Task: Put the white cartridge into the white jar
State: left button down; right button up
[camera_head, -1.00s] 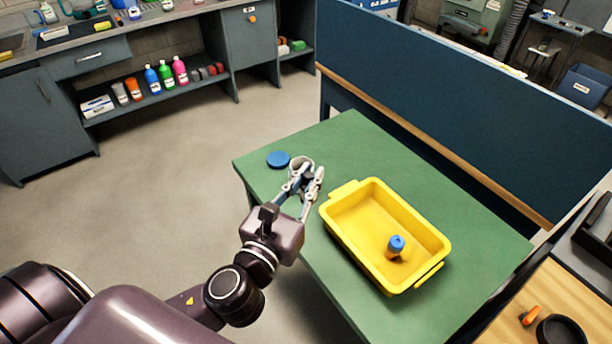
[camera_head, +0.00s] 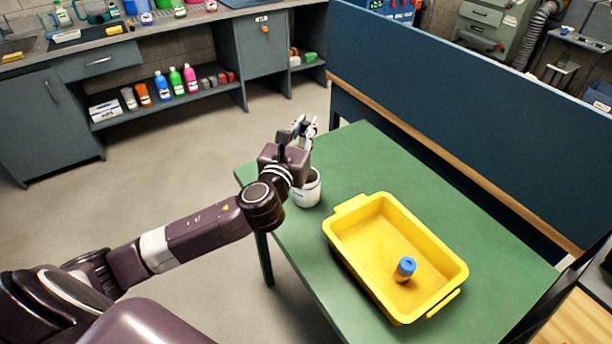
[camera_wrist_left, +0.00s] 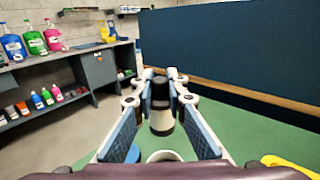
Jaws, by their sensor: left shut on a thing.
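The white jar (camera_head: 309,192) stands upright and open-topped at the left end of the green table; its rim shows at the bottom of the left wrist view (camera_wrist_left: 163,157). My left gripper (camera_head: 305,127) is raised above and a little beyond the jar in the head view. In the left wrist view, its fingertips (camera_wrist_left: 161,88) are shut on the white cartridge (camera_wrist_left: 162,121), a pale cylinder with a dark upper part. The cartridge hangs roughly upright, apart from the jar. It is hard to make out in the head view. My right gripper is not in view.
A yellow tray (camera_head: 343,251) on the green table (camera_head: 480,220) holds an orange cartridge with a blue top (camera_head: 405,269). A dark blue partition (camera_head: 450,110) stands along the table's far side.

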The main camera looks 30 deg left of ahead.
pick_arm(q)
notch_tip(320, 180, down, 14)
jog(key=b, duration=0.2)
jog(key=shift+r, duration=0.15)
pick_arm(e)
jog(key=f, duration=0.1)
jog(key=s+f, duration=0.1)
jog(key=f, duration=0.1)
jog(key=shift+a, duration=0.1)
pick_arm(q)
jog(key=shift+b, duration=0.35)
jog(key=shift+f+b, duration=0.35)
jog(key=shift+f, duration=0.25)
jog(key=c, duration=1.9)
grip_release()
jog(key=shift+c, duration=0.2)
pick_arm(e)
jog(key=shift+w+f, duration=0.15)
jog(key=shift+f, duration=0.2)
pick_arm(q)
jog(key=s+d+r, duration=0.1)
jog(key=s+d, duration=0.1)
jog(key=s, duration=0.9)
jog(key=shift+s+r, duration=0.15)
jog(key=shift+s, duration=0.25)
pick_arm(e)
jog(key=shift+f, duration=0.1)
